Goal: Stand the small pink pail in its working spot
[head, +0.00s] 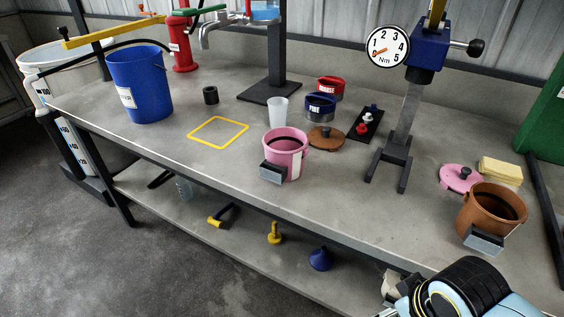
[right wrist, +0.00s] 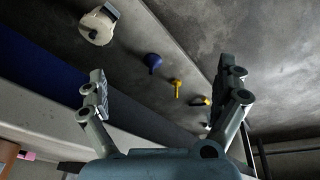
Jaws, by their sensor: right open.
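The small pink pail (head: 285,155) stands upright on the grey bench near its front edge, with a grey block on its front, a pale label and dark contents. A matching pink lid (head: 459,178) lies apart at the right. A yellow square outline (head: 218,132) on the bench, left of the pail, is empty. The stand with the blue head (head: 428,48) and forked dark base (head: 390,168) rises right of the pail; nothing stands between its feet. My right gripper (right wrist: 165,85) is open and empty, by the lower shelf, away from the pail. My left gripper is out of view.
A brown pail (head: 491,208) stands at the right front, near my right arm. A blue bucket (head: 139,85), white cup (head: 278,111), brown lid (head: 325,138) and coarse and fine rings (head: 320,106) surround the pink pail. A blue funnel (head: 319,259) lies on the lower shelf.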

